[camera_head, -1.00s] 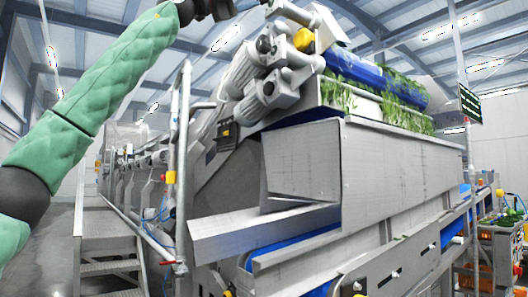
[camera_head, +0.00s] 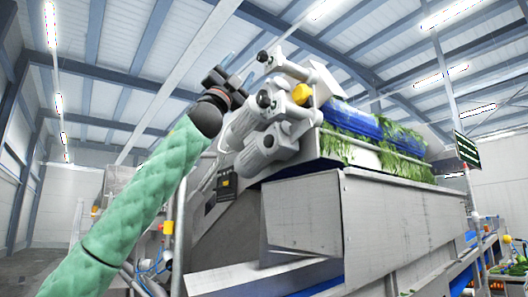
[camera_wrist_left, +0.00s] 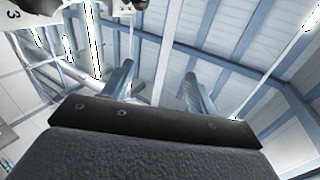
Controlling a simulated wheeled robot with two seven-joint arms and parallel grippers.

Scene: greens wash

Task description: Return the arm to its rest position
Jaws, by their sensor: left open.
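My left arm, in a green quilted sleeve, rises from the bottom left of the head view. Its dark left gripper (camera_head: 228,62) is raised in front of the roof and beside the machine's motors. In the left wrist view the two fingers of the left gripper (camera_wrist_left: 155,85) stand apart with nothing between them, so it is open and empty. The roof beams show behind the fingers. My right gripper is in neither view.
A large steel washing machine (camera_head: 390,225) fills the middle and right. Grey motors (camera_head: 265,150) with a yellow cap stick out near my left gripper. Leafy greens (camera_head: 350,150) hang by a blue roller (camera_head: 355,120) on top. The space above, under the roof, is clear.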

